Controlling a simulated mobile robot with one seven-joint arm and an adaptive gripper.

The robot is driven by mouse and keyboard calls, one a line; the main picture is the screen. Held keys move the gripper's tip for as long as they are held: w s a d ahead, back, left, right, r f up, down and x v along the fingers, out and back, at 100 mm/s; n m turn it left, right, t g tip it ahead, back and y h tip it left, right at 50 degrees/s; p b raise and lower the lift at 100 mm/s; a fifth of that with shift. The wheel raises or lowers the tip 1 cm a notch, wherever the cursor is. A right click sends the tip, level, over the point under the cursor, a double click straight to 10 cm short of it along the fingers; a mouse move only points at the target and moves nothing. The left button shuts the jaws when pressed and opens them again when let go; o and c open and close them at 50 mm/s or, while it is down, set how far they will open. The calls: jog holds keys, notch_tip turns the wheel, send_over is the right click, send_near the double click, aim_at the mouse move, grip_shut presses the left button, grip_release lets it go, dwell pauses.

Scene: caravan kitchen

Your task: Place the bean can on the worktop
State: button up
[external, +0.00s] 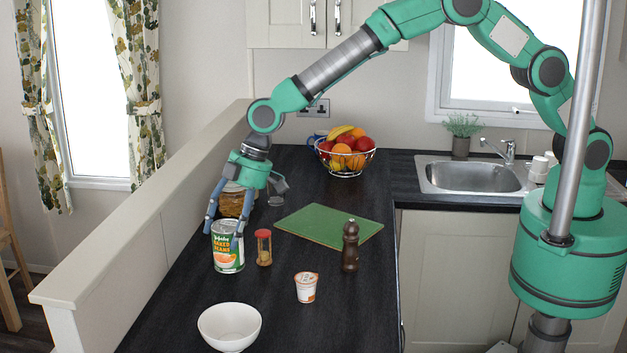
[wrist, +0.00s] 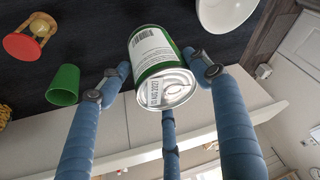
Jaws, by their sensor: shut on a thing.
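The bean can (external: 228,258), with a green and white label, stands upright at the left side of the dark worktop (external: 330,285). My gripper (external: 223,236) comes down from above, shut on the can with its blue fingers around the upper part. In the wrist view the can (wrist: 155,50) sits between the fingers of my gripper (wrist: 160,72), its silver pull-ring end facing the camera. I cannot tell whether its base touches the worktop.
A sand timer (external: 264,248) stands close right of the can, and a jar (external: 232,202) behind it. A yogurt pot (external: 306,288), pepper mill (external: 350,246), white bowl (external: 229,328), green board (external: 330,226) and fruit basket (external: 345,165) stand around. A green cup (wrist: 63,85) shows in the wrist view.

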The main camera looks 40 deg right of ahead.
jog(key=shift+w+r, duration=0.1)
jog(key=w+d+m+t+h+b, duration=0.1)
jog(key=w+d+m, duration=0.35)
jog(key=d, duration=0.85)
jog(key=w+d+m+t+b, duration=0.1)
jog(key=w+d, duration=0.7)
jog(key=d, duration=0.5)
jog(key=w+d+m+h+b, duration=0.1)
jog(key=w+d+m, duration=0.1)
jog(key=w+d, duration=0.8)
jog(key=s+d+f+m+h+b, duration=0.1)
jog(key=s+d+m, duration=0.2)
jog(key=d, duration=1.2)
jog(key=s+d+f+m+t+b, duration=0.1)
jog(key=s+d, duration=0.5)
jog(key=d, duration=0.9)
jog(key=s+d+f+m+h+b, duration=0.1)
jog(key=s+d+m, duration=0.3)
jog(key=d, duration=1.2)
jog(key=shift+s+f+m+t+h, duration=0.25)
jog(key=shift+f+m, duration=0.2)
jog(key=shift+f, duration=0.45)
jog(key=shift+w, duration=0.1)
jog(key=w, duration=0.5)
jog(key=w+f, duration=0.1)
jog(key=w, duration=0.9)
jog(key=shift+a+f, duration=0.1)
jog(key=shift+f, duration=0.1)
jog(key=shift+c, duration=0.2)
jog(key=shift+w, duration=0.15)
